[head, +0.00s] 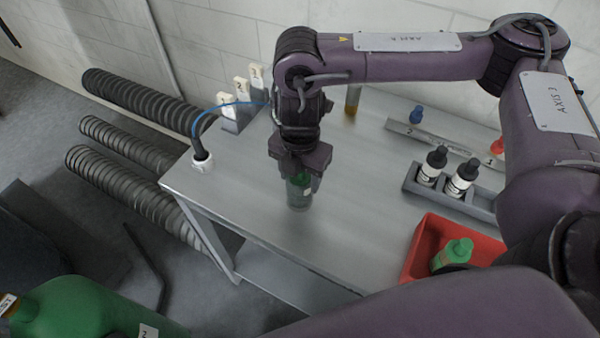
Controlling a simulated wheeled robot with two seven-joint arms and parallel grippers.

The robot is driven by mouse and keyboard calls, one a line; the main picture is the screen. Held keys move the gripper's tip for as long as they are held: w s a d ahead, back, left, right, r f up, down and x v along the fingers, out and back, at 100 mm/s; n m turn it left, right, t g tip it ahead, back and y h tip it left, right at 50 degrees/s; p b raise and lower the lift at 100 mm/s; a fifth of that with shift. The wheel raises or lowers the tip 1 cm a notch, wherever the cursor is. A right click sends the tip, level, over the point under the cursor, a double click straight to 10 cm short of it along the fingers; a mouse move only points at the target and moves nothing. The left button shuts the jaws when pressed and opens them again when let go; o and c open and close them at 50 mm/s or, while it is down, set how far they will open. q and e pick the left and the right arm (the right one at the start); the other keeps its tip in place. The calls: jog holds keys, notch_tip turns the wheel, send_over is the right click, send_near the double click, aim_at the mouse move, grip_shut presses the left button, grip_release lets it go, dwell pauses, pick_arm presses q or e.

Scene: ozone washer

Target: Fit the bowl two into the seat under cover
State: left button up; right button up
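My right gripper (300,165) points down over the left part of the grey table (265,215). No seat under a cover can be clearly made out. My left gripper is not in view.
Numbered white switches (241,88) and a cable plug (202,162) are at the table's left edge. An amber cylinder (352,98) stands behind. On the right are a numbered rail (440,138), dark bottles (462,178) in a grey tray, and a red bin (424,250) with a green bottle (453,254).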

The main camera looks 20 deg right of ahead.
jog(key=o, duration=0.4)
notch_tip(320, 180, up, 12)
jog(key=shift+r+p, duration=0.2)
jog(key=shift+p, duration=0.2)
jog(key=shift+f, duration=0.1)
dwell(0.6)
